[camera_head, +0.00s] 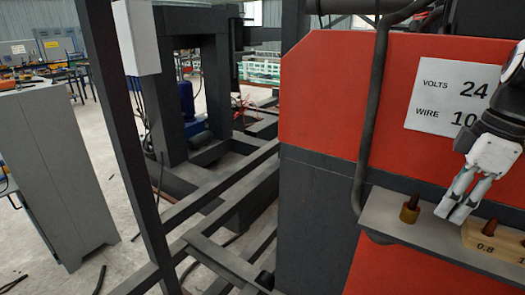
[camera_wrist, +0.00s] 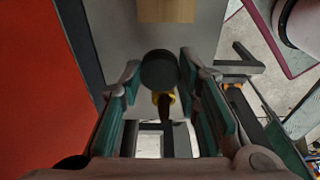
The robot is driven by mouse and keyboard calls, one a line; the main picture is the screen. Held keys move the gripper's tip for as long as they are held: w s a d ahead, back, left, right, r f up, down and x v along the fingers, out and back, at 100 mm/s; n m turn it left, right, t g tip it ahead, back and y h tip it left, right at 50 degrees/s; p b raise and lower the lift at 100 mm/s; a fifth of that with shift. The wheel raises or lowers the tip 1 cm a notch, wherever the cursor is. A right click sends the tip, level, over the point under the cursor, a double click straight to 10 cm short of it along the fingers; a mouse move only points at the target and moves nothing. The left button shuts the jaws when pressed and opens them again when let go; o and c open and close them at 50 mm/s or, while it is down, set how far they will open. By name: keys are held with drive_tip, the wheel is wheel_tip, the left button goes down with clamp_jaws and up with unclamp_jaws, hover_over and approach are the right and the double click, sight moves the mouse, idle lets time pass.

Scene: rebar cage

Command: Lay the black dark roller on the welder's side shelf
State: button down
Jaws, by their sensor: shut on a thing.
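The black roller (camera_wrist: 158,70) shows in the wrist view as a dark round disc between my fingertips. My gripper (camera_wrist: 160,78) is shut on it. In the head view my gripper (camera_head: 451,213) points down over the grey side shelf (camera_head: 385,222) of the red welder (camera_head: 330,100). The roller is not clearly visible there, hidden by the fingers. The shelf also shows beneath the roller in the wrist view (camera_wrist: 115,25). I cannot tell whether the roller touches the shelf.
A brass piece with a brown tip (camera_head: 410,209) stands on the shelf left of my gripper; it also shows in the wrist view (camera_wrist: 162,102). A wooden block (camera_head: 488,240) marked 0.8, with a brown peg, sits to the right. A dark cable (camera_head: 370,110) runs down the welder.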

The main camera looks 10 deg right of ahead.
drive_tip(key=shift+w+d, duration=0.1)
drive_tip(key=shift+w, duration=0.15)
drive_tip(key=shift+f, duration=1.8)
drive_tip(key=shift+f, duration=0.1)
drive_tip(key=c, duration=1.2)
unclamp_jaws()
